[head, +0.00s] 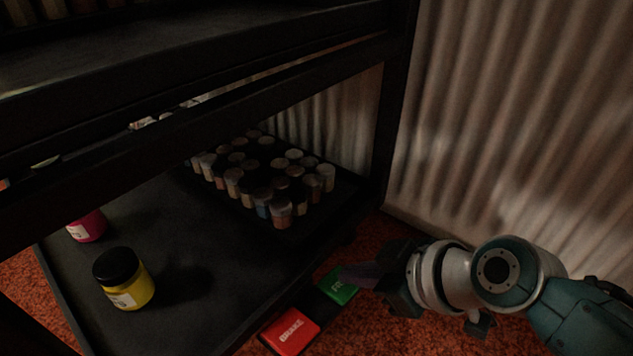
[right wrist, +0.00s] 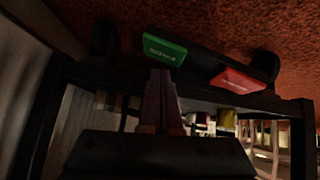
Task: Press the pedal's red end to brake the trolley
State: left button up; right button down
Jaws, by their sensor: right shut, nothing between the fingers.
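The pedal has a red end (head: 290,331) with white lettering that looks like "BRAKE" and a green end (head: 338,286), joined by a dark bar low at the trolley's edge. In the right wrist view the red end (right wrist: 238,82) is right of the green end (right wrist: 165,49). My right gripper (head: 352,277) is shut and empty, with its fingertips close beside the green end; I cannot tell whether they touch. In the right wrist view the fingertips (right wrist: 162,73) point just below the green end. The red end is clear of the gripper. My left gripper is not in view.
The black trolley's lower shelf (head: 200,290) holds a yellow jar (head: 127,285), a pink jar (head: 87,226) and several small capped jars (head: 262,180). A corrugated pale wall (head: 510,120) stands at the right. Red-brown carpet (head: 400,335) lies open around the pedal.

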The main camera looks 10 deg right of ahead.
jog(key=shift+r, duration=0.15)
jog(key=p+v, duration=0.8)
jog(key=v, duration=0.2)
dwell(0.3)
